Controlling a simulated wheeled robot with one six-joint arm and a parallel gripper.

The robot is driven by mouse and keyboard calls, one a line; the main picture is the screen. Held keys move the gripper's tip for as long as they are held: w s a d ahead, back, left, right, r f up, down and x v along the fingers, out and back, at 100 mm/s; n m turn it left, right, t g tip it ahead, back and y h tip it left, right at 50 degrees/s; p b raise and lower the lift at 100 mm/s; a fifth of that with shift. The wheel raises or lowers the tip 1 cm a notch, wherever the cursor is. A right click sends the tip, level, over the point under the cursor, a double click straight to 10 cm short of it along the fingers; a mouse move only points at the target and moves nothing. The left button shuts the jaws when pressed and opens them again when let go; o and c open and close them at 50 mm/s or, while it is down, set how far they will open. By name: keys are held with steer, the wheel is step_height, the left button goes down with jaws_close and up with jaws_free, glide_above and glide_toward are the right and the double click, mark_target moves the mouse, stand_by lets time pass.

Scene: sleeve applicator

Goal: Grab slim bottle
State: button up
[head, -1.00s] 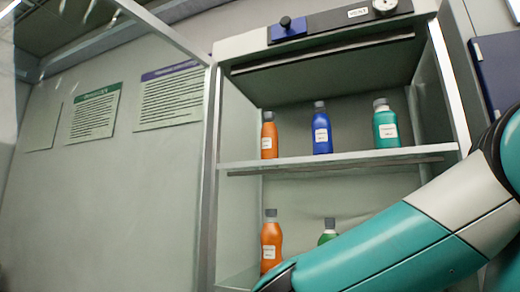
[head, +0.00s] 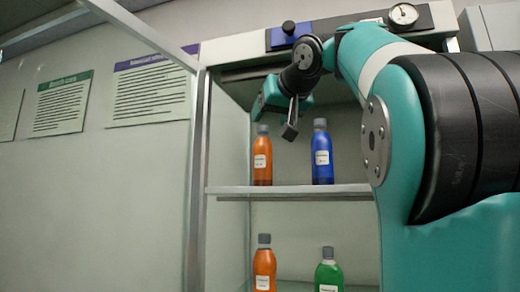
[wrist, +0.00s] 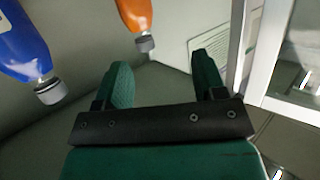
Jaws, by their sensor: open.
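Narrow bottles stand on a two-level shelf; which one is meant by slim I cannot tell. On the upper shelf are an orange bottle (head: 262,158) with a grey cap and a white label, and a taller blue bottle (head: 321,155) to its right. My gripper (head: 290,128) is in front of the cabinet's upper part, near the height of the bottle caps. In the wrist view its two green fingers (wrist: 163,78) are spread with nothing between them. There the blue bottle (wrist: 25,48) and the orange bottle (wrist: 136,15) appear caps down, beyond the fingers.
On the lower level stand another orange bottle (head: 264,268) and a green bottle (head: 329,275). The upper shelf board (head: 285,190) separates the levels. A cabinet post (head: 198,170) bounds the left side. My arm covers the right part of the cabinet.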

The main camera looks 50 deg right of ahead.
steer(key=h, duration=0.2)
glide_toward(261, 132)
steer(key=shift+m, duration=0.4)
steer(key=p+x, duration=0.1)
steer(key=x, duration=0.3)
steer(key=r+p+x, duration=0.1)
steer(key=x, duration=0.3)
steer(key=d+p+x, duration=0.1)
steer(key=x, duration=0.4)
steer(key=shift+s+r+p, duration=0.15)
steer(key=shift+r+p, duration=0.15)
steer(key=shift+a, duration=0.1)
jaws_close()
